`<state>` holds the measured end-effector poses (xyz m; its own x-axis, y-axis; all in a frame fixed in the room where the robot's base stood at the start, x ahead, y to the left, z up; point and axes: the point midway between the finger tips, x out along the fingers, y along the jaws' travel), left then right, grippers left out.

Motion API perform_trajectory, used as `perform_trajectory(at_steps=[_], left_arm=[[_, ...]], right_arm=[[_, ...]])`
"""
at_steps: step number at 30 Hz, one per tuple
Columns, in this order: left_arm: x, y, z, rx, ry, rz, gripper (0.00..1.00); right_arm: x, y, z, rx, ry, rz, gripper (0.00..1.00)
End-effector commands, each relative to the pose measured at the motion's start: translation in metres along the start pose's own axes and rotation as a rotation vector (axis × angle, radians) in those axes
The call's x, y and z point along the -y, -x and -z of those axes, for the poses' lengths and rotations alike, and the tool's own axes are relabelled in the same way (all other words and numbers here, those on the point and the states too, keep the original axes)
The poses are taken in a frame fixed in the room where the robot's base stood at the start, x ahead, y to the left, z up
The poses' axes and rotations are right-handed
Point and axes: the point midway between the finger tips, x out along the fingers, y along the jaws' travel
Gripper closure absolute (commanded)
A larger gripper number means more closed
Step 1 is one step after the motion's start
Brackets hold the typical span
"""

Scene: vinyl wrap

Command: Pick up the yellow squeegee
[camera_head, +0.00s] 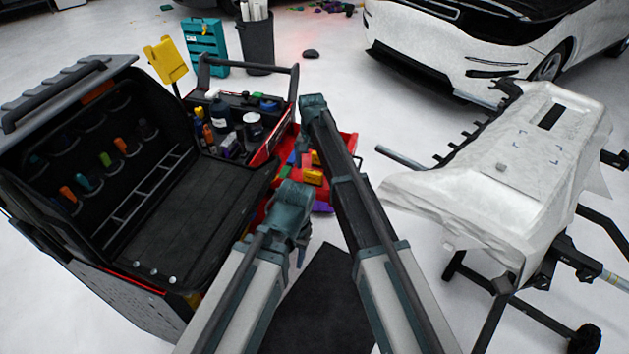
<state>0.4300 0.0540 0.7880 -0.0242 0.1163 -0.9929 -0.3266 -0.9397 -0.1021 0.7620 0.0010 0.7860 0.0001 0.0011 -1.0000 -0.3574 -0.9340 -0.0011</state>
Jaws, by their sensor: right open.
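Small yellow pieces lie among colored tools in the red tray (350,146) beyond my arms. A yellow piece (313,177) near the tray's front may be the yellow squeegee, but it is too small to be sure. Another yellow piece (315,157) lies just behind it. My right arm reaches forward over the tray's edge, and my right gripper (309,125) is at its far end, open, with its fingers mostly hidden. My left arm is bent nearer to me. My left gripper (302,250) shows only as a small dark part below the wrist, its fingers unclear.
An open black toolbox (150,215) stands at left, with a compartment of bottles (222,115) behind. A white-covered panel (500,185) rests on a black stand at right. A white car (480,40), a dark bin (257,45) and a teal case (205,45) stand farther back.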

Motion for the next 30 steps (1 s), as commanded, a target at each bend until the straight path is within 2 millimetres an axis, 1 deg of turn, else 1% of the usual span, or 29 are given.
perform_trajectory(at_steps=[5, 13, 16, 23, 26, 30], left_arm=[[-0.001, -0.015, 0.001, 0.0, 0.0, 0.0, 0.5], [-0.005, -0.048, 0.003, 0.0, 0.0, 0.0, 0.5], [-0.005, -0.053, 0.003, 0.0, 0.0, 0.0, 0.5], [-0.005, -0.051, 0.003, 0.0, 0.0, 0.0, 0.5], [-0.005, -0.051, 0.003, 0.0, 0.0, 0.0, 0.5], [-0.005, -0.051, 0.003, 0.0, 0.0, 0.0, 0.5]], right_arm=[[-0.001, -0.015, -0.001, 0.0, 0.0, 0.0, 0.0], [-0.003, -0.048, -0.001, 0.0, 0.0, 0.0, 0.0], [-0.003, -0.053, -0.001, 0.0, 0.0, 0.0, 0.0], [-0.003, -0.051, -0.001, 0.0, 0.0, 0.0, 0.0], [-0.003, -0.051, -0.001, 0.0, 0.0, 0.0, 0.16], [-0.003, -0.051, -0.001, 0.0, 0.0, 0.0, 0.41]])
